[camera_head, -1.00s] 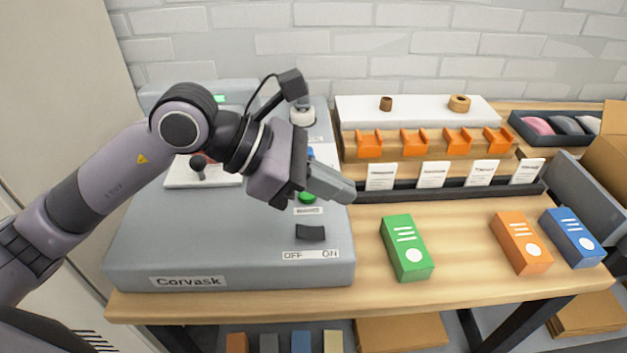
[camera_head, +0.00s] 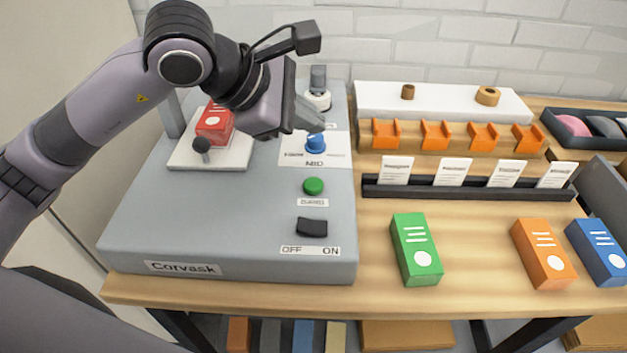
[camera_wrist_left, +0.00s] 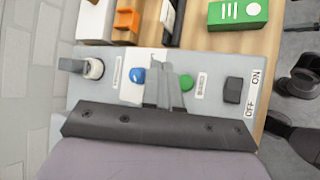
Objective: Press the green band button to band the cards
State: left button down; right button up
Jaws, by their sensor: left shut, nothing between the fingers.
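The green button (camera_head: 313,186) sits on the grey banding machine (camera_head: 190,235), between the blue knob (camera_head: 315,142) and the black OFF/ON switch (camera_head: 312,227). A red card pack (camera_head: 214,124) stands on the machine's white plate (camera_head: 190,158). My left gripper (camera_head: 314,124) is shut and empty, close to the blue knob in the head view and behind the green button. In the left wrist view the shut fingers (camera_wrist_left: 168,75) lie between the blue knob (camera_wrist_left: 138,75) and the green button (camera_wrist_left: 186,82). Whether they touch either cannot be told. My right gripper is not in view.
Green (camera_head: 416,250), orange (camera_head: 543,253) and blue (camera_head: 598,250) packs lie on the wooden bench (camera_head: 470,225) to the right. A black card rack (camera_head: 470,191) and orange holders (camera_head: 436,135) stand behind them.

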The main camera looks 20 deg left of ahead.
pick_arm(q)
jog(key=b, duration=0.4)
send_over(309, 186)
notch_tip(309, 186, down, 8)
jog(key=shift+r, duration=0.25)
jog(key=shift+f+b, duration=0.3)
jog(key=shift+b, duration=0.2)
jog(key=shift+f, duration=0.25)
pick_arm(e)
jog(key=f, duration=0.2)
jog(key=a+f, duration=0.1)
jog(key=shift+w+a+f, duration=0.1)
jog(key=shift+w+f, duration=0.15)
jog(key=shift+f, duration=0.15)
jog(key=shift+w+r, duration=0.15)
pick_arm(q)
jog(key=shift+b, duration=0.3)
